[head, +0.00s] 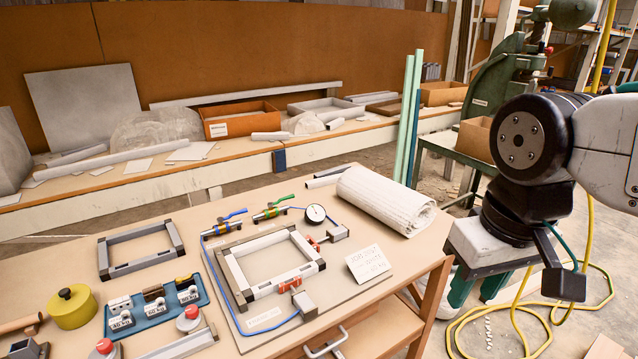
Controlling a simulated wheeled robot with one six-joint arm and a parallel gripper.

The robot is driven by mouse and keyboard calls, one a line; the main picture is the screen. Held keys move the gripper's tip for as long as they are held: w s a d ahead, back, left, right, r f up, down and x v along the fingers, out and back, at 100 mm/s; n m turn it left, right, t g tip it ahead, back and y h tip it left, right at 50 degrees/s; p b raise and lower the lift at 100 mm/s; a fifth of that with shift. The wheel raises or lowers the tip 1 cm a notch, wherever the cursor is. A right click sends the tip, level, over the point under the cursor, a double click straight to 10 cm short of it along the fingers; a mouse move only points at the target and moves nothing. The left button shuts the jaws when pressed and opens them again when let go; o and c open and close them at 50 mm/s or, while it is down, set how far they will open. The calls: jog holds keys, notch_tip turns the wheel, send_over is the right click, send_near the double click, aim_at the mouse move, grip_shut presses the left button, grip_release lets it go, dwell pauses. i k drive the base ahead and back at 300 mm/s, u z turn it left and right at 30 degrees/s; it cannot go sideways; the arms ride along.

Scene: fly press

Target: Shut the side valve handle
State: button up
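Two small valves stand at the back of the board on the table. One valve (221,228) has a blue lever handle (236,213). The other valve (270,215) has a green lever handle (284,199). Both levers slant up to the right. Their small labels are too small to read, so I cannot tell which is the side valve. My gripper (528,268) hangs at the right, beyond the table's right edge and well apart from both valves.
A grey-and-white frame (266,286) with clamps lies on the board. A round gauge (315,213) stands beside the green-handled valve, with a white roll (385,199) behind it. A note card (368,263) and blue hoses are near. A yellow cable (470,325) lies on the floor.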

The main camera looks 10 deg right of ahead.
aim_at(270, 205)
jog(key=i, duration=0.9)
jog(key=u, duration=0.3)
